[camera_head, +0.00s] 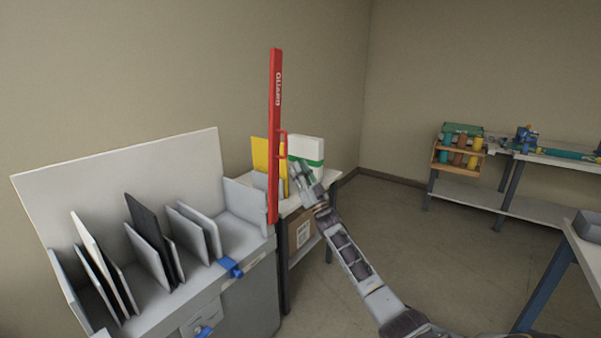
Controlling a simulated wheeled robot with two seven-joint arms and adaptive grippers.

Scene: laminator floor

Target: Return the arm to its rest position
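My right arm comes in from the bottom right of the head view and reaches up and left. Its gripper (302,181) is beside the red guard bar (275,120), in front of a white and green box (306,152). The bar stands upright and has a small handle on its right side. The fingers are small and overlap the pale things behind them, so I cannot tell whether they are open or shut, or whether they touch the handle. My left gripper does not show.
A grey machine (245,236) with upright panels fills the left side. A small table (330,179) stands behind the gripper, with a cardboard box (301,229) below. A shelf bench (470,193) stands at the far right, a nearer table (588,250) at the right edge. Open floor lies between.

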